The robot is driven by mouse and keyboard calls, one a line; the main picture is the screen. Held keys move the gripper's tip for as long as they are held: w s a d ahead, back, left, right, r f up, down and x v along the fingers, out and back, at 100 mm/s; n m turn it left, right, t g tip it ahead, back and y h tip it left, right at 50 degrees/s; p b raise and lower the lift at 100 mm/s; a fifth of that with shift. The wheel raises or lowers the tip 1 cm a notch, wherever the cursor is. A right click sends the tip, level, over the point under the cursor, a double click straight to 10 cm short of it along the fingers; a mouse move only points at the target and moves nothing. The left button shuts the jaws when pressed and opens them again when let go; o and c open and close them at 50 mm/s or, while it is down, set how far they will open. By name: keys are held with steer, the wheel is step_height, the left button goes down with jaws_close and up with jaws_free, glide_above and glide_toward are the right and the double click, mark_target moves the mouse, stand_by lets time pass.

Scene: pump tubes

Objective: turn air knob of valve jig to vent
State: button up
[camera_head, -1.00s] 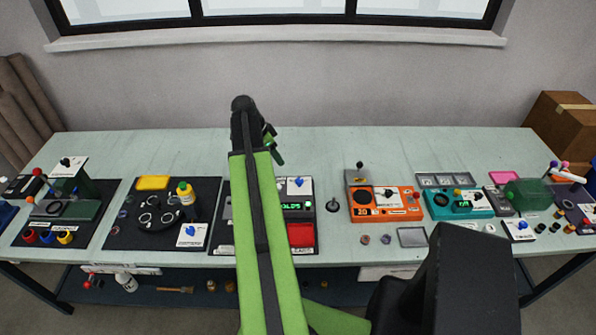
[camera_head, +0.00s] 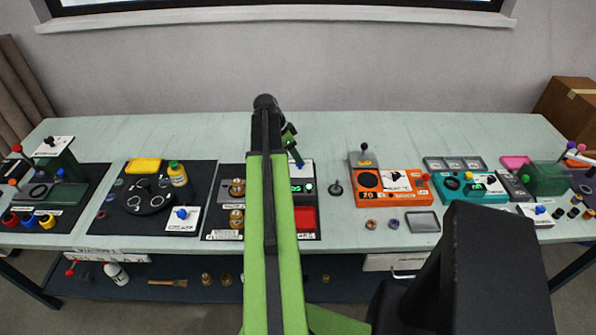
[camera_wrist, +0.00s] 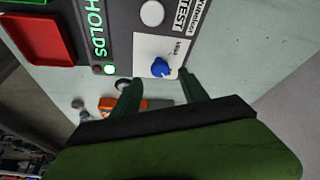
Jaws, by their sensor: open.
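The valve jig (camera_head: 309,180) sits on the dark mat, partly hidden behind my arm in the head view. In the wrist view its blue knob (camera_wrist: 161,67) stands on a white plate (camera_wrist: 150,48) with small lettering. The jig's green display (camera_wrist: 98,35) shows "HOLDS" beside a green lamp. My gripper (camera_wrist: 160,86) is open and empty. Its dark green fingers point toward the knob, which shows between and just past the fingertips. I cannot tell whether they touch it.
A red tray (camera_head: 305,218) lies at the jig's front. Brass fittings (camera_head: 237,188) stand left of my arm. The bench behind the jig is clear.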

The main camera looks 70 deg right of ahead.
steer(key=b+x, duration=0.2)
steer(key=x, duration=0.2)
steer(key=shift+f+b, duration=0.3)
steer(key=shift+b, duration=0.05)
steer(key=shift+s+r, duration=0.1)
jaws_close()
